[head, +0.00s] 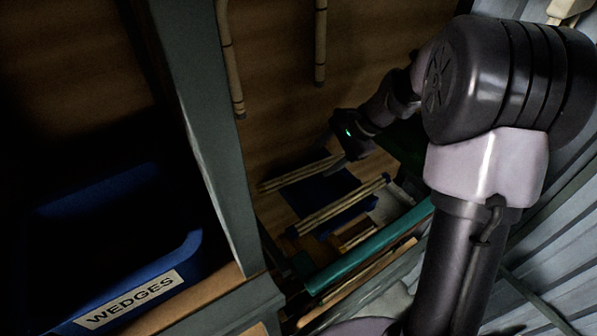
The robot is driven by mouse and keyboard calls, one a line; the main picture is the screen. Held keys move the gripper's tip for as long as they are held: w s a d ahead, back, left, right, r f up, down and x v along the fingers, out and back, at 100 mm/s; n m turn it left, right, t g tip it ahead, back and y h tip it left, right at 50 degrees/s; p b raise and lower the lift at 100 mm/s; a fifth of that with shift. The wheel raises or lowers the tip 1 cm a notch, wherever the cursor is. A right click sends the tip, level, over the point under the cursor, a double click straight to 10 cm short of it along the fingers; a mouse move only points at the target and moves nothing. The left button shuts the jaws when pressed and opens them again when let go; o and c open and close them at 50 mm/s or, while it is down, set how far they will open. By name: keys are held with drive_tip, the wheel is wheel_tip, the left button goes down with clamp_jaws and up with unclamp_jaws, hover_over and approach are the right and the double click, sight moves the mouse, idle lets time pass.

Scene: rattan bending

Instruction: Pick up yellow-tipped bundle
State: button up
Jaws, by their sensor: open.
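Two bundles of pale rattan sticks lie over dark blue cloth or pads in the head view. The upper bundle (295,175) has a left end that looks yellowish, but it is too small and dim to be sure it is the yellow-tipped one. The lower bundle (340,207) lies nearer, with darker, bluish ends. My gripper (338,163) is open and points down at the right end of the upper bundle. I cannot tell whether it touches the bundle. Part of that end is hidden by the gripper.
A grey post (205,140) stands left of the bundles. A blue bin labelled WEDGES (190,255) sits left of it. A teal bar (370,246) runs along the near side. A small wooden block (353,234) and a pale tray (391,205) lie close by. Curved canes (320,45) hang behind.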

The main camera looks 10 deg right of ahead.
sight(312, 170)
drive_tip(key=x, duration=0.4)
drive_tip(key=shift+s, duration=0.25)
clamp_jaws()
